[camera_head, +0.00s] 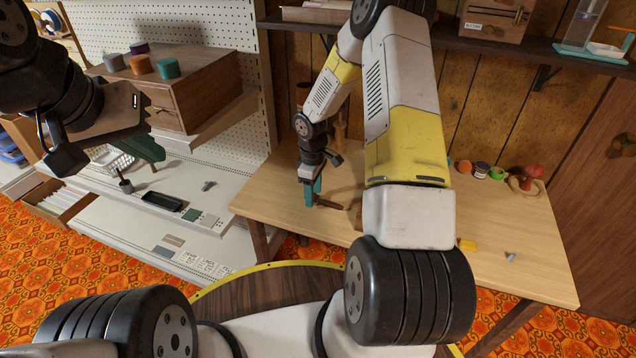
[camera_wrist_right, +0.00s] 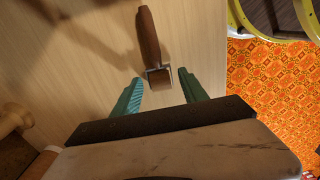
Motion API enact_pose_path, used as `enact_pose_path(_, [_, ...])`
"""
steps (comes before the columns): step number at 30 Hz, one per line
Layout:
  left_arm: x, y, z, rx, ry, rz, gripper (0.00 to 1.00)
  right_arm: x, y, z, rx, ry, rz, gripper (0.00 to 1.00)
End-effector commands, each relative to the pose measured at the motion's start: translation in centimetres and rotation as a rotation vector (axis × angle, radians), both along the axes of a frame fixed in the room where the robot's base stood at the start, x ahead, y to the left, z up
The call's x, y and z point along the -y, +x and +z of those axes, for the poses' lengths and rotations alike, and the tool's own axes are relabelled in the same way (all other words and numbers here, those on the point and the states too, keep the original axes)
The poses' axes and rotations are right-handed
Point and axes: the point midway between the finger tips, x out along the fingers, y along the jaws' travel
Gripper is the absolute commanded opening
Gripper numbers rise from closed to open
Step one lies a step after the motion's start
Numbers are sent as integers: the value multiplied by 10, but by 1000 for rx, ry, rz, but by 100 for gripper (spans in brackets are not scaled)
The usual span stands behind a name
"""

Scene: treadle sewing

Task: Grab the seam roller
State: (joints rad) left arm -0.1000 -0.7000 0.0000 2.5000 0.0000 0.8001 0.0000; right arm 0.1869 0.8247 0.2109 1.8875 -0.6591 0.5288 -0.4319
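The seam roller (camera_wrist_right: 150,42) lies on the wooden table, with a brown handle and a metal fork holding a small brown roller. In the head view it is a short dark bar (camera_head: 328,203) beside my right gripper (camera_head: 314,191). My right gripper is open, its teal fingers pointing down at the table. In the right wrist view the gripper's fingertips (camera_wrist_right: 158,84) stand on either side of the roller end, with gaps to it; the handle extends away beyond them. My left gripper (camera_head: 148,149) is at the upper left, by the white shelving; its finger opening is unclear.
The table (camera_head: 270,205) holds jars and a red pincushion (camera_head: 530,176) at the right, a yellow block (camera_head: 467,245) and a small grey piece (camera_head: 510,257). A pale wooden object (camera_wrist_right: 14,120) stands left in the wrist view. My right arm hides the table's middle.

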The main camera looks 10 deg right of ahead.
Motion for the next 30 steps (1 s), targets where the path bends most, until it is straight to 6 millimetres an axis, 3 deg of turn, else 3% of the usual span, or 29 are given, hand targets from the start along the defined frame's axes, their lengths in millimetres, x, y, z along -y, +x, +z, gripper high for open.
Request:
enact_pose_path(1, [0,0,0,0,0,0,0,0,0,0,0,0,0,38])
enact_pose_path(7, [0,0,0,0,0,0,0,0,0,0,0,0,0,0])
enact_pose_path(19, [0,0,0,0,0,0,0,0,0,5,0,0,-1,0])
enact_pose_path(27, [0,0,0,0,0,0,0,1,0,37,2,0,-2,0])
enact_pose_path(30, [0,0,0,0,0,0,0,-6,-20,38,-2,-1,4,0])
